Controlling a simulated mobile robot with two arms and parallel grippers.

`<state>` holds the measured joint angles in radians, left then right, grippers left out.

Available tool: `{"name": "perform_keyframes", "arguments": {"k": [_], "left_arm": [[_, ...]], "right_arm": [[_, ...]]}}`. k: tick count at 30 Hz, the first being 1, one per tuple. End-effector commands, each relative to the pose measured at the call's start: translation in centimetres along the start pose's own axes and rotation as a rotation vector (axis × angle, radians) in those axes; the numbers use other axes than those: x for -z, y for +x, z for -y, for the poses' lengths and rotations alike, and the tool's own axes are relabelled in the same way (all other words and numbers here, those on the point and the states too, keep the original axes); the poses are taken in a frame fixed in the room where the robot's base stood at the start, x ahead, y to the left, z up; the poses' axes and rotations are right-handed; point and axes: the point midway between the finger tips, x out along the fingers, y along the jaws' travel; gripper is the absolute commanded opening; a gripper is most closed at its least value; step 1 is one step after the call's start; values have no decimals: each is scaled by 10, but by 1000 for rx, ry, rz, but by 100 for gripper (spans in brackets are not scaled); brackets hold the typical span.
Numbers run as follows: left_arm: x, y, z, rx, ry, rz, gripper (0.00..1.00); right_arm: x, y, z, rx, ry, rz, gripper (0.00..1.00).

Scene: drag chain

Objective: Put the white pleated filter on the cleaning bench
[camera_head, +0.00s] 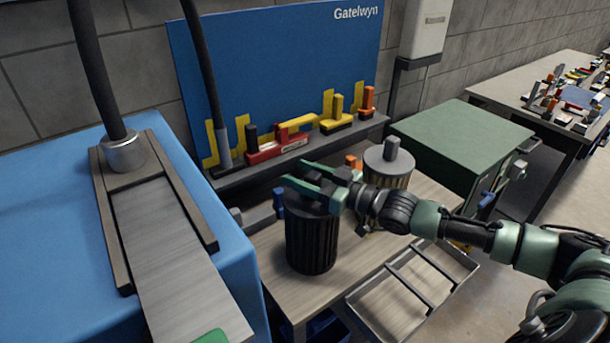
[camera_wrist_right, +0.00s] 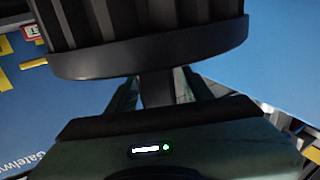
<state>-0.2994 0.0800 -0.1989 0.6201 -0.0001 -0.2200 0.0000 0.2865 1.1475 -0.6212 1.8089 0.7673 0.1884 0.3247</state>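The white pleated filter (camera_head: 391,182), cream-sided with a grey lid and knob, stands upright on the wooden-topped bench (camera_head: 268,249), partly hidden by my right arm. A black pleated filter (camera_head: 311,242) stands upright in front of it to the left. My right gripper (camera_head: 311,181) is at the top of the black filter, not at the white one. In the right wrist view its fingers (camera_wrist_right: 158,88) flank the black filter's dark knob, with the pleats and rim (camera_wrist_right: 150,58) beyond. Whether they press on it is unclear. My left gripper is not in view.
A blue machine (camera_head: 55,230) with a grey chute fills the left. A blue board (camera_head: 290,75) with a shelf of tools stands behind. An open metal tray (camera_head: 358,303) lies in front. A green cabinet (camera_head: 462,135) and another loaded table (camera_head: 515,95) are at the right.

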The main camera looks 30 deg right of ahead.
Motion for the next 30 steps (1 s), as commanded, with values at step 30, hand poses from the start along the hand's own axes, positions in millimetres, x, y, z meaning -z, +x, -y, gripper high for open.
{"name": "perform_keyframes", "arguments": {"k": [30], "left_arm": [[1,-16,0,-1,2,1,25]], "right_arm": [[5,-101,0,-1,1,6,51]]}}
